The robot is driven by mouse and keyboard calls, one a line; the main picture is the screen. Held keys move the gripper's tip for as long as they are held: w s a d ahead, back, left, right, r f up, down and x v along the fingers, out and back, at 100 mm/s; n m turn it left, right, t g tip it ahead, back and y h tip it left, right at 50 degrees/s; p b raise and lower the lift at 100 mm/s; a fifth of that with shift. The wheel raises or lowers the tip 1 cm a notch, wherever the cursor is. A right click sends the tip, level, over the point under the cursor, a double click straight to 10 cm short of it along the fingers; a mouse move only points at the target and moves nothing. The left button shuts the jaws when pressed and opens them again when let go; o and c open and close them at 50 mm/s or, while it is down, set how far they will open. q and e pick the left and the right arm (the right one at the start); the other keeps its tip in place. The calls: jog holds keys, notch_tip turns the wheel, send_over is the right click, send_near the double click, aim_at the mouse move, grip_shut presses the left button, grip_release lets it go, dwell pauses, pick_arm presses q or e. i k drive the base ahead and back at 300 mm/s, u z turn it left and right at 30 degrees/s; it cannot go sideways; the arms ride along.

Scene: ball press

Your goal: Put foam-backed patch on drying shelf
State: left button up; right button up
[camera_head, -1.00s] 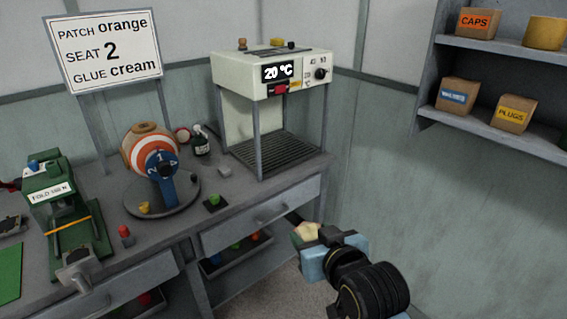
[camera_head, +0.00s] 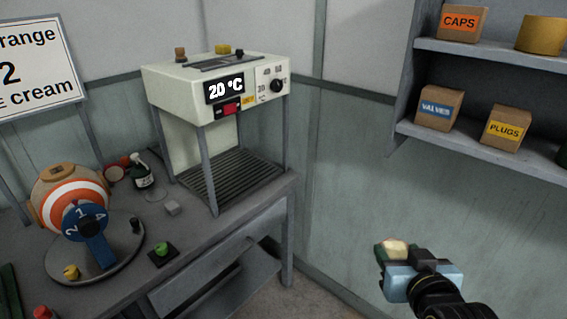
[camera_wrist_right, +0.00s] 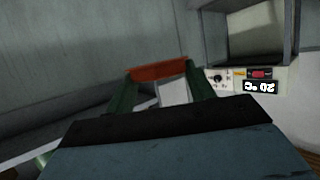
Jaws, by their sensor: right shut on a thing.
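My right gripper (camera_head: 393,262) is shut on the patch (camera_head: 395,246) and holds it in the air at the lower right, in front of the wall. The patch's pale cream side shows in the head view; in the right wrist view an orange-red edge of the patch (camera_wrist_right: 158,72) spans between the green fingers. A white unit (camera_head: 180,98) reading 20 °C stands on legs at the bench's right end. A dark slatted shelf (camera_head: 236,186) lies beneath it, empty as far as I can see. My left gripper is out of view.
Wall shelves (camera_head: 480,145) at the right hold several boxes. Space between bench and right wall is free.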

aim_at(242, 180)
jog(key=z, duration=0.05)
jog(key=i, duration=0.95)
jog(key=u, duration=0.7)
jog(key=i, duration=0.4)
jog(key=u, duration=0.35)
